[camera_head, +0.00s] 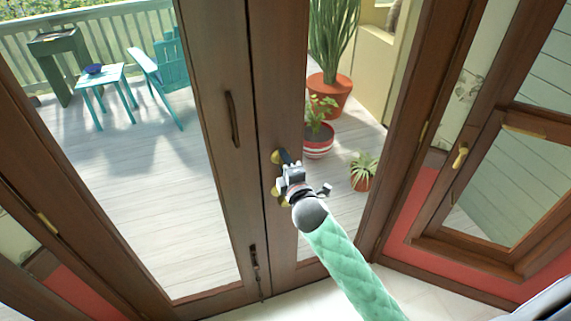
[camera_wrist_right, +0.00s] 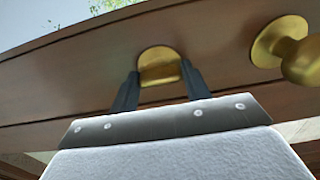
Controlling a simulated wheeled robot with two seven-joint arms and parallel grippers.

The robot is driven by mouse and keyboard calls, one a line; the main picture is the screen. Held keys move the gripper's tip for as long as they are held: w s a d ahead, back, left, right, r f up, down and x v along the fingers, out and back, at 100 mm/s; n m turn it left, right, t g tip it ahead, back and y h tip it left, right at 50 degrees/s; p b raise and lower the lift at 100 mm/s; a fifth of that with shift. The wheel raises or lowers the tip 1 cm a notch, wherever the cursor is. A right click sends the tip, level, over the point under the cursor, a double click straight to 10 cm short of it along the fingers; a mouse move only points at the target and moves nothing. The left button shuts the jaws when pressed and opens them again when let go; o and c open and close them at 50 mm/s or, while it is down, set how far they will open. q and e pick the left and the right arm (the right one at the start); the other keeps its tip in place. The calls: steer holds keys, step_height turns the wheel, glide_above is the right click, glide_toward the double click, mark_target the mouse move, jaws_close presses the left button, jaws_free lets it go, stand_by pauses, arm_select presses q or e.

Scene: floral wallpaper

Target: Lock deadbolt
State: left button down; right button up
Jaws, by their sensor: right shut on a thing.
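The deadbolt (camera_wrist_right: 160,66) is a round brass piece on the brown wooden door (camera_head: 276,100). In the right wrist view it sits between the two dark fingers of my right gripper (camera_wrist_right: 158,88), which is shut on it. In the head view my right gripper (camera_head: 283,157) reaches the door stile at the upper brass piece, and it partly hides the brass there. A round brass knob (camera_wrist_right: 300,52) sticks out to the right in the wrist view, apart from the fingers. The turn position of the deadbolt is hard to tell. My left gripper is not in view.
A long dark handle (camera_head: 232,118) is on the left door leaf, with a bolt (camera_head: 255,262) low down. A window frame with a brass latch (camera_head: 460,157) stands at the right. Potted plants (camera_head: 331,92) and a teal chair (camera_head: 165,72) are outside, beyond the glass.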

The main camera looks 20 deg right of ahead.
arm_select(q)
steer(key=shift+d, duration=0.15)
arm_select(e)
steer(key=shift+d+r, duration=0.1)
steer(key=shift+r, duration=0.05)
steer(key=o, duration=1)
steer(key=shift+c, duration=0.2)
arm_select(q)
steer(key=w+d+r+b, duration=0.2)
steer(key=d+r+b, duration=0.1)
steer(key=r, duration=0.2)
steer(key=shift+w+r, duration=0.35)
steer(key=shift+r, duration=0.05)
arm_select(e)
steer(key=s, duration=0.8)
steer(key=shift+d, duration=0.2)
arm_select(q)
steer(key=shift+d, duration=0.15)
arm_select(e)
steer(key=shift+w, duration=0.1)
